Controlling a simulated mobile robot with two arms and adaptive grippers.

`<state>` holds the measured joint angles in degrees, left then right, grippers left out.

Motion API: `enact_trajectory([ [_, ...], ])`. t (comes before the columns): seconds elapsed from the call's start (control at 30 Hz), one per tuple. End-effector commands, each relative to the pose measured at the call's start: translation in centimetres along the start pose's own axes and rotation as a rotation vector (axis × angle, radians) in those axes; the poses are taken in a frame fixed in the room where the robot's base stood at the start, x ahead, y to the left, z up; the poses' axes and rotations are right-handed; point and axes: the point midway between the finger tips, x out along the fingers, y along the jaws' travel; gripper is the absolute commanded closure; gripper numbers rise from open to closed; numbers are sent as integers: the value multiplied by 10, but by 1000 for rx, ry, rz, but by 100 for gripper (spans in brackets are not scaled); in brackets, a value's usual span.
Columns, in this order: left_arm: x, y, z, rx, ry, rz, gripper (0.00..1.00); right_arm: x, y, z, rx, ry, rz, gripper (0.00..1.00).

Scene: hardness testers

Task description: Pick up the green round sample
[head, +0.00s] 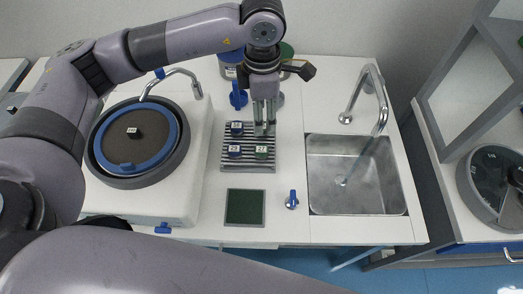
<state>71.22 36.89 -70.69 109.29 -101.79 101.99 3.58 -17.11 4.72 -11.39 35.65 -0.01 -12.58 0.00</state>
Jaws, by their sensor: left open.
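The green round sample (262,153), with a white numbered label on top, sits at the front right of a grey slatted rack (247,170). Two dark blue samples stand in the same rack: one (235,152) to the left of the green one, and one (237,128) behind that. My left gripper (265,130) points down over the rack's back right part, just behind the green sample. It is open, with nothing visible between its fingers. Whether its fingertips touch anything is hard to tell. My right gripper is out of view.
A round grinding machine (183,160) with a blue ring stands left, a dark labelled piece (134,132) on its disc. A steel sink (355,175) with a tap lies right. A dark green square pad (245,206) lies in front of the rack. Jars (230,62) stand behind.

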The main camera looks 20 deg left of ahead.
Motion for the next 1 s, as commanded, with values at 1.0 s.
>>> enact_trajectory([
  [1.0,143,0,-2,0,1,-2,45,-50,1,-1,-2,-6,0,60],
])
